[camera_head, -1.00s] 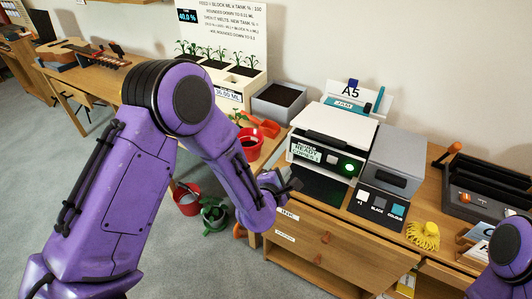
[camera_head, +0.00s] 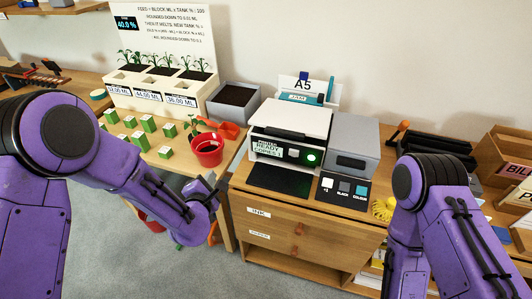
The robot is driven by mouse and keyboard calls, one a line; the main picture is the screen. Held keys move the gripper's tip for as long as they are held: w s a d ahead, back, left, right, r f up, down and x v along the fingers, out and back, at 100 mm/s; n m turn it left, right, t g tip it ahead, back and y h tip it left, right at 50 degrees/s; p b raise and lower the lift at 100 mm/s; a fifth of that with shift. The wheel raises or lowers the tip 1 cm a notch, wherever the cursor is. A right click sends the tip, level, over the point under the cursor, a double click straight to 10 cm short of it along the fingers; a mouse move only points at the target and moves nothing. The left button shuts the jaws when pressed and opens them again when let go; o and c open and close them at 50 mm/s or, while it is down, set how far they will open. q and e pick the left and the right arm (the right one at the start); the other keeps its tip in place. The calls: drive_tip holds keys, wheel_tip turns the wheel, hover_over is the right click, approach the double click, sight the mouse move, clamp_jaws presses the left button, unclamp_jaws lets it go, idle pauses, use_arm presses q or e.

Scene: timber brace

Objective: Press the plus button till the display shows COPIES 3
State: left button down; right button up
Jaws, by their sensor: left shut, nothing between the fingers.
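The printer (camera_head: 290,119) stands on the wooden cabinet, white on top with a dark front. Its small display (camera_head: 267,147) reads READY and COPIES; the number is too small to read surely. A dark panel (camera_head: 341,194) at the front right carries a pale plus button (camera_head: 327,183) marked +1, with BLACK and COLOUR buttons beside it. A green lit button (camera_head: 313,157) is on the printer front. My left gripper (camera_head: 217,187) is shut and empty, left of the cabinet and well apart from the plus button. My right arm shows at the right; its gripper is out of view.
A red pot (camera_head: 207,149) and several green blocks stand on the left table, near my left forearm. A grey bin (camera_head: 234,100) is behind. A yellow object (camera_head: 383,208) lies right of the panel, near my right arm. The space before the panel is clear.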

drive_tip(key=shift+c, duration=0.3)
clamp_jaws()
idle(1.7)
